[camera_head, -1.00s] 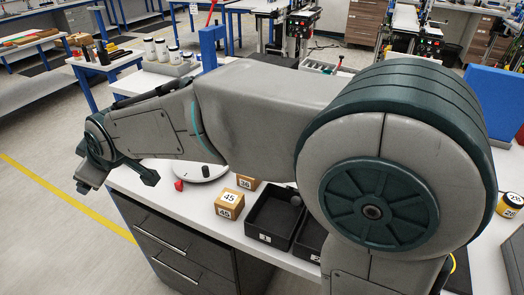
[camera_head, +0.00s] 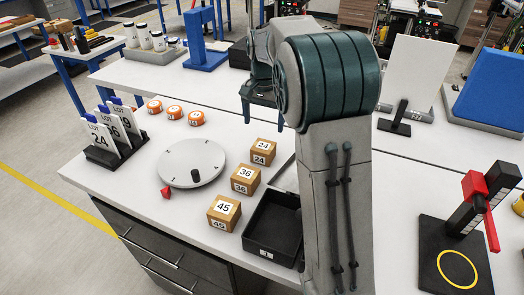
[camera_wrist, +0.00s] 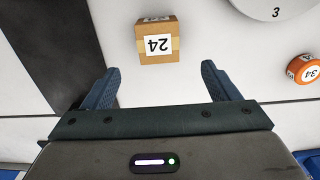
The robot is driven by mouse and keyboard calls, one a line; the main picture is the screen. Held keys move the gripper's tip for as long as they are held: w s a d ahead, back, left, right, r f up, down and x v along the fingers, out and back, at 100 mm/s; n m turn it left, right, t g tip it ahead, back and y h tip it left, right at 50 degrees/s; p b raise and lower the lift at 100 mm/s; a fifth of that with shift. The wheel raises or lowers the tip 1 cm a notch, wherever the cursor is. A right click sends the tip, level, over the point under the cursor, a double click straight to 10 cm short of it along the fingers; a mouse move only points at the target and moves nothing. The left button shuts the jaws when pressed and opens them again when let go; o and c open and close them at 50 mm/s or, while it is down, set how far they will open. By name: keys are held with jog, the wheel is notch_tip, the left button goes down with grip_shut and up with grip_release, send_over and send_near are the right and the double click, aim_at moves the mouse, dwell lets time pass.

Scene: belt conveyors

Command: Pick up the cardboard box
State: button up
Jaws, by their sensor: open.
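Three small brown cardboard boxes stand in a row on the white worktop. The box labelled 24 (camera_head: 263,151) is farthest back, the box labelled 36 (camera_head: 245,180) is in the middle, and the box labelled 45 (camera_head: 224,212) is nearest. My gripper (camera_head: 262,108) is above the worktop, behind the row in the picture, its fingers pointing down. In the wrist view my gripper (camera_wrist: 159,72) is open and empty, and the 24 box (camera_wrist: 158,42) lies beyond the fingertips, between their lines and not touched.
A black tray (camera_head: 271,228) sits right of the boxes, partly hidden by my arm. A round grey dial (camera_head: 192,163) is to the left. Orange discs (camera_head: 174,112) and a LOT card holder (camera_head: 117,150) stand farther left. A red-and-black device (camera_head: 478,200) is at right.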

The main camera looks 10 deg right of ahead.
aim_at(264, 145)
notch_tip(264, 145, down, 5)
jog(key=shift+d+f, duration=0.1)
jog(key=shift+f, duration=0.05)
jog(key=shift+s+f+p, duration=0.15)
jog(key=shift+f+p, duration=0.2)
jog(key=shift+f, duration=2.35)
jog(key=c, duration=1.1)
